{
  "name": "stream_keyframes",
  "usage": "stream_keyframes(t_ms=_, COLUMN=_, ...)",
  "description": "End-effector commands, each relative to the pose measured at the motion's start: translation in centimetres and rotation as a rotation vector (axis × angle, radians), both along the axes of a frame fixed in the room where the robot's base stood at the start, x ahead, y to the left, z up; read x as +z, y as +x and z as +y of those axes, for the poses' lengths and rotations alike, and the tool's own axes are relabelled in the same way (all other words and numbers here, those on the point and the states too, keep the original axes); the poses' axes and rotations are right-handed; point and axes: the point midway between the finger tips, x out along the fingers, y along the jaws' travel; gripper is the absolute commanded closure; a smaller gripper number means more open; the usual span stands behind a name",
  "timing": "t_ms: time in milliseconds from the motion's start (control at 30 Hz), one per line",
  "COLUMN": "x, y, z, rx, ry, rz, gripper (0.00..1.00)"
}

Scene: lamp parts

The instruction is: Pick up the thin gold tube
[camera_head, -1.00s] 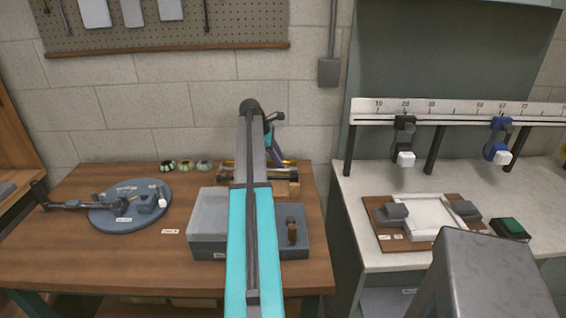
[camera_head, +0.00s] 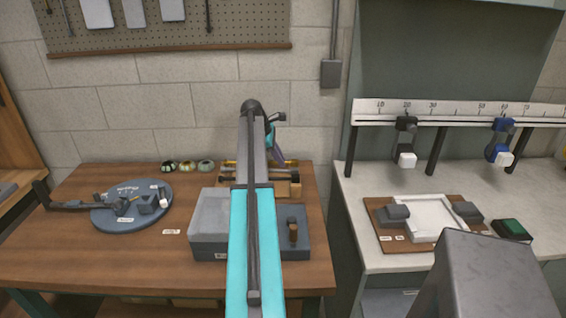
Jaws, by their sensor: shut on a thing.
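The thin gold tube (camera_head: 231,163) lies across the back of a small wooden rack on the left workbench. My arm hides its middle, and its right end shows just past my gripper. My gripper (camera_head: 279,163) points down at the rack, shut on the gold tube. The fingertips are small and partly covered by my arm, so the exact grip point is hard to see. The tube looks level and close to the rack; I cannot tell if it is clear of it.
The wooden rack (camera_head: 295,188) holds another, darker tube in front. A grey box (camera_head: 208,225) stands nearer. A round blue-grey plate (camera_head: 110,218) with lamp parts lies left, behind it several small round pieces (camera_head: 187,166). The right bench carries a tray (camera_head: 388,243) and a ruled rail (camera_head: 455,110).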

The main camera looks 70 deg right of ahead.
Motion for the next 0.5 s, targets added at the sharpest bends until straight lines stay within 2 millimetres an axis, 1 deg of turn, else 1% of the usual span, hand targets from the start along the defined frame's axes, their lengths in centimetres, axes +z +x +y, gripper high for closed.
stream_keyframes(t_ms=233, x=0.5, y=0.0, z=0.0, rx=0.000, ry=-0.001, rz=0.000, gripper=1.00)
stream_keyframes(t_ms=500, x=2.4, y=0.1, z=-0.1, rx=0.001, ry=-0.002, rz=0.000, gripper=1.00)
